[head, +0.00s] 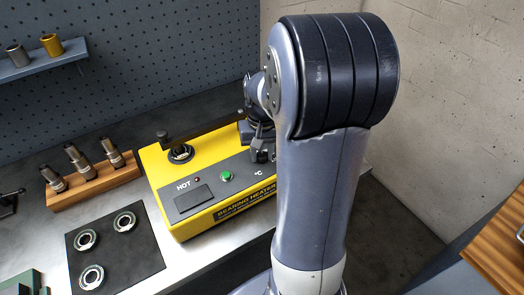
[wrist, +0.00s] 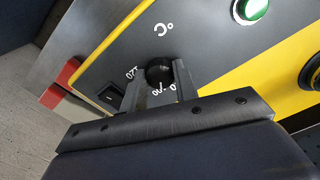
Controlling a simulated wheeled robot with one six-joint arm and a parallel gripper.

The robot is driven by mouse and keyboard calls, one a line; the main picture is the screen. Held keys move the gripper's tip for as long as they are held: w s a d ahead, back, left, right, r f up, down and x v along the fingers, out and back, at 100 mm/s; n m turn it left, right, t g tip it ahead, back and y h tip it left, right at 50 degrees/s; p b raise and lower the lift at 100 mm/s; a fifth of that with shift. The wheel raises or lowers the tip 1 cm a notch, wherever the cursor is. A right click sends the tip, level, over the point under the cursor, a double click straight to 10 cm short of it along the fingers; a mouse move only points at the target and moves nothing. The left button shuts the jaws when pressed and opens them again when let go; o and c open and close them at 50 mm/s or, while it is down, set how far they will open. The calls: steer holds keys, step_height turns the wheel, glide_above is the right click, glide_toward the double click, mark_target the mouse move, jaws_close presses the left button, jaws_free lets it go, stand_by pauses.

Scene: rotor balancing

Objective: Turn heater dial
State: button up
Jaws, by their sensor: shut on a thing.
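The yellow bearing heater (head: 160,168) stands on the metal bench in the head view, with a grey top panel marked HOT and °C. Its dial (wrist: 159,72) is a round black knob in the wrist view, with scale numbers around it, some covered by my fingers. My gripper (wrist: 155,80) is shut on the dial, one finger on each side. In the head view my gripper (head: 262,150) is at the heater's right end, where my arm hides part of the panel and the dial cannot be made out.
A green button (head: 227,176) and a ring on a post (head: 181,153) are on the heater. A black mat (head: 140,262) with three bearing rings lies in front. A wooden block (head: 95,185) with metal cylinders stands left. A black switch (wrist: 111,94) is close to my fingers.

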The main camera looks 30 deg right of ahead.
mark_target(262, 155)
steer(key=shift+m, duration=0.5)
steer(key=o, duration=1)
steer(key=shift+c, duration=0.2)
steer(key=shift+r, duration=0.15)
step_height(262, 155, up, 11)
steer(key=shift+f, duration=0.2)
